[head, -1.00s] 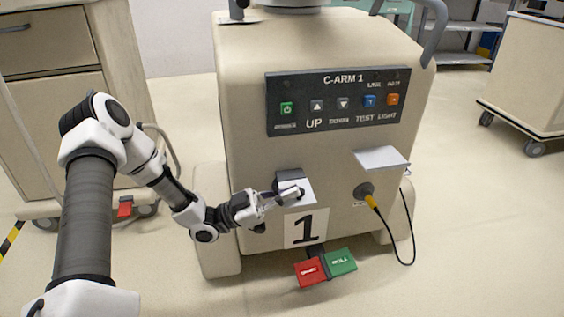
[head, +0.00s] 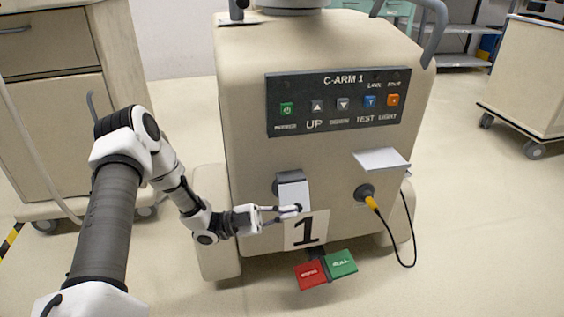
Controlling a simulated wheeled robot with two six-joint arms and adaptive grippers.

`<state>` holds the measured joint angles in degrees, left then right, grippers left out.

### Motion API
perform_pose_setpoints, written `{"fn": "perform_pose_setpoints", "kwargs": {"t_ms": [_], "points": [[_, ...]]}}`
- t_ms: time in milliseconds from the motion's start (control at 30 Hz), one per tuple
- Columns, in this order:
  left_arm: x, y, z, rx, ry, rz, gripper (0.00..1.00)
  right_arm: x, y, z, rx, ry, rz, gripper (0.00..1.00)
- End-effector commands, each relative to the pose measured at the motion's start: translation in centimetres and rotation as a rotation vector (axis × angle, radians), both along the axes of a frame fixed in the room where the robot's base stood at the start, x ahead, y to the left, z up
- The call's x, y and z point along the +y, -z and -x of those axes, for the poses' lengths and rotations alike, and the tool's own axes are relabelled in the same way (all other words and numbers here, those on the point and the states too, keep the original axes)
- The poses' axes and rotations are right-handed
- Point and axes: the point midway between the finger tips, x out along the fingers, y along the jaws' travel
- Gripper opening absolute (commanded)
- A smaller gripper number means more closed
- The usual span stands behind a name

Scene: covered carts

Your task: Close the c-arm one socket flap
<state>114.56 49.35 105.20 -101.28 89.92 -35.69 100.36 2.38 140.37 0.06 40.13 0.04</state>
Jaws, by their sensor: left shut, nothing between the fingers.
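The cart marked C-ARM 1 (head: 330,50) stands in front of me. On its front, a pale socket flap (head: 293,190) hangs down at a steep slant over a dark round socket, of which only the left edge shows. My left gripper (head: 296,209) is shut and empty, with its fingertips at the flap's lower edge; they seem to touch it. A second pale flap (head: 381,159) at the right sticks out, raised above a socket with a plug and yellow-sleeved black cable (head: 373,203). My right gripper is not in view.
A control panel (head: 340,99) with several buttons is above the flaps. A number 1 label (head: 306,230) is just below my gripper. Red (head: 310,274) and green (head: 341,263) pedals sit near the floor. Other carts stand left and right.

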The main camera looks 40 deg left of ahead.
Motion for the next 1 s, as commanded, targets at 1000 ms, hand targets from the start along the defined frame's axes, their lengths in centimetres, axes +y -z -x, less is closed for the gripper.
{"fn": "perform_pose_setpoints", "kwargs": {"t_ms": [1000], "points": [[0.5, -0.6, -0.4, -0.004, -0.003, 0.002, 0.00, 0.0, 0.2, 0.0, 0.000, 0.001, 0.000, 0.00]]}}
